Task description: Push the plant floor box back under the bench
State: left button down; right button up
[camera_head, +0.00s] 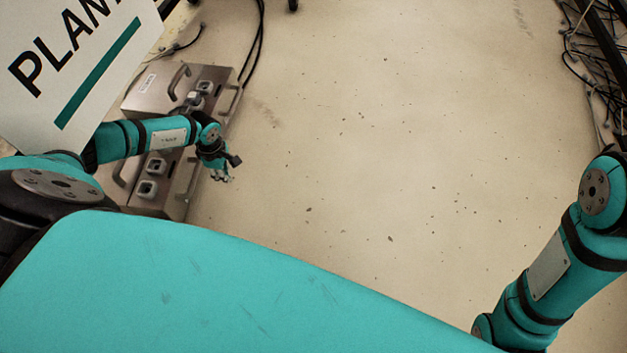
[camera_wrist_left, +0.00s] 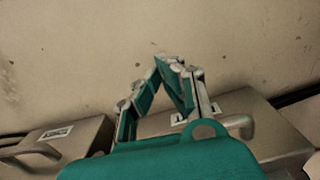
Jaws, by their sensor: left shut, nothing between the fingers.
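Grey-brown metal floor boxes with handles and sockets stand on the floor at the left of the head view: a far one (camera_head: 150,95) and a near one (camera_head: 172,200), partly hidden by my left arm. I cannot read which is the plant box. My left gripper (camera_head: 222,176) is shut and empty, just right of the near box's side. In the left wrist view its fingertips (camera_wrist_left: 160,64) meet above bare floor, with a box on the left (camera_wrist_left: 70,140) and one on the right (camera_wrist_left: 260,125). Whether it touches a box is unclear. My right gripper is out of view.
A white sign (camera_head: 75,65) with "PLAN" showing and a green bar stands at the upper left. Black cables (camera_head: 257,45) run behind the boxes. More cables (camera_head: 592,70) lie at the right edge. The speckled floor (camera_head: 390,130) between is clear.

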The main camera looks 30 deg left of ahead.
pick_arm(q)
jog(key=w+d, duration=0.2)
jog(key=d, duration=0.6)
jog(key=w+d+b, duration=0.1)
jog(key=w+d, duration=0.1)
jog(key=d, duration=0.5)
jog(key=w+d+b, duration=0.1)
jog(key=w+d, duration=0.2)
jog(key=d, duration=0.5)
jog(key=shift+d+f, duration=0.1)
jog(key=shift+d, duration=0.25)
jog(key=shift+w+d+b, duration=0.1)
jog(key=shift+d+b, duration=0.25)
jog(key=shift+d, duration=0.25)
